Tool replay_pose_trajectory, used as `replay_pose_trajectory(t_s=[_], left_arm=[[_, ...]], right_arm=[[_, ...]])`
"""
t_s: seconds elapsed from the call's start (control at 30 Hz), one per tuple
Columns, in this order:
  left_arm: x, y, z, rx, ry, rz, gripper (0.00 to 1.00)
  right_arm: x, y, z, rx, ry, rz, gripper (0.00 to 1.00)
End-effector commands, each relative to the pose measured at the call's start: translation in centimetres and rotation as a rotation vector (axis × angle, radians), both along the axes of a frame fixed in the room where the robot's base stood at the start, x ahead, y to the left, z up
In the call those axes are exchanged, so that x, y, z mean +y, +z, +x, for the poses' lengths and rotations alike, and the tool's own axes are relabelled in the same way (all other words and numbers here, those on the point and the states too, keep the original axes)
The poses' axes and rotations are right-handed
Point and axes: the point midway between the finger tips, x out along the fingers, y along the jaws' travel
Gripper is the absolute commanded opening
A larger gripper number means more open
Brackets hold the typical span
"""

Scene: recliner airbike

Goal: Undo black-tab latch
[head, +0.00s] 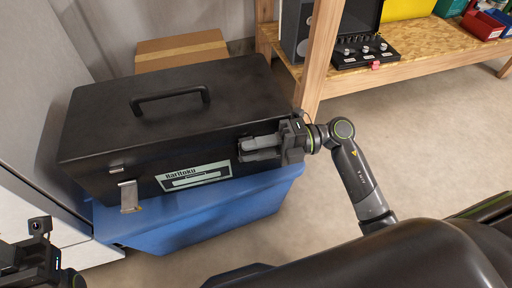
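A black toolbox (190,118) with a lid handle (170,95) and a label (194,176) stands on a blue bin. At its front left, a metal latch (129,196) hangs down, away from the small catch (117,170) above it. My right gripper (248,149) is at the front right of the toolbox, its grey fingers pointing left along the front face just above the label. The fingers and gripper body hide that part of the front, and no black tab can be made out there. My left gripper (38,228) shows only partly at the lower left corner, away from the toolbox.
The blue bin (205,212) rests on the floor under the toolbox. A cardboard box (180,50) is behind it. A wooden shelf (430,68) with a black case (365,50) stands at the back right. White cabinetry is at the left.

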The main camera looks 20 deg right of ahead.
Motion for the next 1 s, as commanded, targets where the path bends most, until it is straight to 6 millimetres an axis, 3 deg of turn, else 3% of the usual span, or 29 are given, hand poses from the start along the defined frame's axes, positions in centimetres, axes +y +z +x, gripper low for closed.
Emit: replay_pose_trajectory(t_s=[0.07,0.3,0.67,1.0], left_arm=[[0.0,0.0,0.0,-0.001,0.000,0.000,0.36],[0.0,0.0,0.0,-0.001,0.001,0.000,0.36],[0.0,-0.3,0.0,-0.001,-0.002,-0.003,0.36],[0.1,-2.5,-0.1,-0.020,0.000,-0.025,0.36]], right_arm=[[0.0,0.0,0.0,0.000,0.000,0.000,0.28],[0.0,0.0,0.0,0.000,0.000,0.000,0.00],[0.0,-0.2,-0.2,-0.024,0.001,-0.001,0.00],[0.0,-1.2,-1.2,-0.219,0.001,-0.007,0.00]])
